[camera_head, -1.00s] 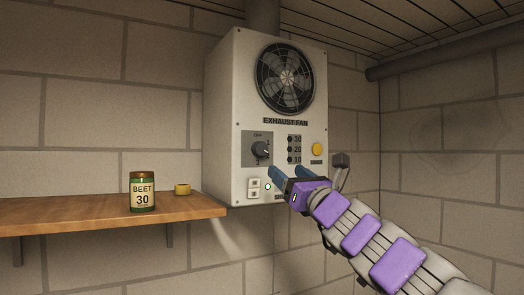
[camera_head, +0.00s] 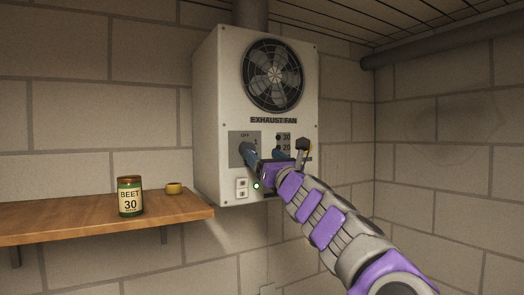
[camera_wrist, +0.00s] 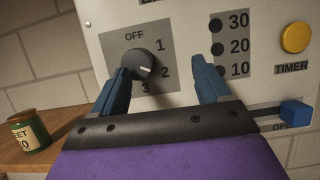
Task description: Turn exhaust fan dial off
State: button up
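The exhaust fan box (camera_head: 215,110) hangs on the wall with its round fan at the top. Its black dial (camera_wrist: 140,65) shows in the wrist view, with OFF at upper left and 1, 2, 3 clockwise around it. The white mark on the dial faces lower right, roughly toward 2. My gripper (camera_wrist: 161,66) is open, with two blue fingers. The left finger overlaps the dial's lower left edge; I cannot tell if it touches. The right finger is at the panel beside the 30/20/10 lights. In the head view my gripper (camera_head: 262,152) hides the dial.
A yellow TIMER button (camera_wrist: 295,38) and a blue slider handle (camera_wrist: 295,112) are at the right of the panel. A wooden shelf (camera_head: 80,222) at left holds a beet can (camera_head: 130,197) and a small yellow item (camera_head: 174,188).

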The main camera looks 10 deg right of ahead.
aim_at(245, 145)
jog(key=shift+s+a+r, duration=0.15)
jog(key=shift+a+r, duration=0.25)
jog(key=shift+a, duration=0.25)
jog(key=shift+s+a+r, duration=0.1)
jog(key=shift+a+r, duration=0.25)
jog(key=shift+a, duration=0.25)
jog(key=shift+w+a+f, duration=0.25)
jog(key=shift+w+a, duration=0.15)
jog(key=shift+a, duration=0.15)
jog(key=shift+w+a+f, duration=0.2)
jog(key=shift+w+a, duration=0.2)
jog(key=shift+a, duration=0.15)
jog(key=shift+s+a, duration=0.1)
jog(key=shift+w+d, duration=0.2)
jog(key=shift+d, duration=0.7)
jog(key=c, duration=0.6)
jog(key=shift+a, duration=0.2)
jog(key=c, duration=0.4)
